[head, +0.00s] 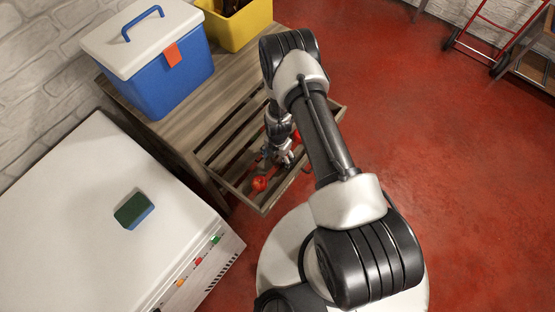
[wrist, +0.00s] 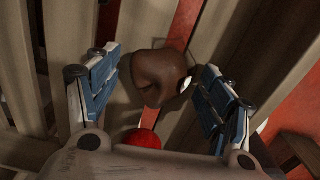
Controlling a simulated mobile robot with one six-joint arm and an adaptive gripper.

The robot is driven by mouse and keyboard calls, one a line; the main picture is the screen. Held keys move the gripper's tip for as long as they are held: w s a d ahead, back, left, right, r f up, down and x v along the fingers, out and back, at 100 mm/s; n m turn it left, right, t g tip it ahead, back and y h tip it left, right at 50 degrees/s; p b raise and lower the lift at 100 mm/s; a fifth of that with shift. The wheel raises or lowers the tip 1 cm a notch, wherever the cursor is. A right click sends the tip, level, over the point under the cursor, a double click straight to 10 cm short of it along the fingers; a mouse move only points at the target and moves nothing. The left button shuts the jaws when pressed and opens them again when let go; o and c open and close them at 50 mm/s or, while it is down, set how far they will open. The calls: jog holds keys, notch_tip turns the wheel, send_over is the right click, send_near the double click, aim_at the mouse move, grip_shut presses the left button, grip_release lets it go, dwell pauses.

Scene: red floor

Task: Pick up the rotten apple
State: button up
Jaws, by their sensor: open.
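The rotten apple (wrist: 160,78) is brown and wrinkled, with a small pale spot on its right side. It lies on the slats in the wrist view. My gripper (wrist: 158,68) is open, with one blue-padded finger on each side of the apple; I cannot tell whether either touches it. In the head view my gripper (head: 285,158) points down into the slatted wooden crate (head: 236,180), and I cannot make out the brown apple there. A red apple (wrist: 143,141) lies close below the brown one in the wrist view, partly hidden by my gripper's body.
In the head view, red fruit (head: 259,183) lies near the crate's front edge. A blue cooler (head: 170,75) and yellow bin (head: 240,22) stand on the wooden table behind. A white chest (head: 90,225) with a green sponge (head: 131,209) is at left.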

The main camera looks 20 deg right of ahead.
jog(key=c, duration=1.2)
jog(key=shift+r, duration=0.15)
